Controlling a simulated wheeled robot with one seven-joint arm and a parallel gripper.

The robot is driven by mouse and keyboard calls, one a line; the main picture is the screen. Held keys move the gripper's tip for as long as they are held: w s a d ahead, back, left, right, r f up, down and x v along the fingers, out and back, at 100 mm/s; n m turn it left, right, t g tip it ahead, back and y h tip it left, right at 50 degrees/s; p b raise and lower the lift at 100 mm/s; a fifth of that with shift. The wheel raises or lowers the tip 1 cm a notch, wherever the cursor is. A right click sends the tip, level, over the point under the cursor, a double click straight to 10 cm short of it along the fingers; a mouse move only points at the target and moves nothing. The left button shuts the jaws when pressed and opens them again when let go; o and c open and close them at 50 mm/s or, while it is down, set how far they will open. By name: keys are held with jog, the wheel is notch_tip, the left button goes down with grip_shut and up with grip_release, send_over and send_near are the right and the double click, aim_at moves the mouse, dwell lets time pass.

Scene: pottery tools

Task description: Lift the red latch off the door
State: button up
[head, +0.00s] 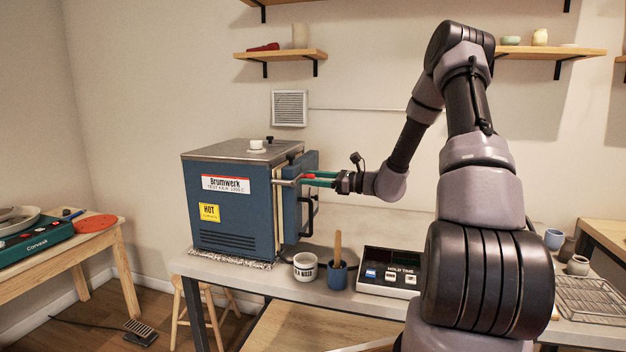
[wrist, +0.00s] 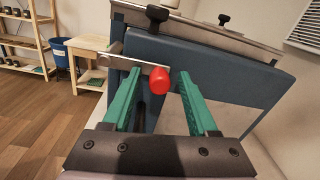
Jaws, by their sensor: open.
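The red latch (wrist: 159,80) is a red knob on the end of a flat metal bar, in front of the blue kiln door (wrist: 220,70) in the wrist view. In the head view the red tip (head: 310,176) shows small at the kiln's right side. My gripper (wrist: 155,80) has green fingers, open, one on each side of the red knob with a gap to the right finger. In the head view my gripper (head: 322,178) reaches in from the right at the door. Whether a finger touches the knob or bar is unclear.
The blue kiln (head: 230,205) stands on a grey bench. A white pot (head: 306,266), a blue cup with a wooden tool (head: 337,275) and a control box (head: 390,271) stand on the bench below my arm. A black door handle (head: 308,212) sits below the gripper.

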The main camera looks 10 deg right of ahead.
grip_shut()
dwell(1.4)
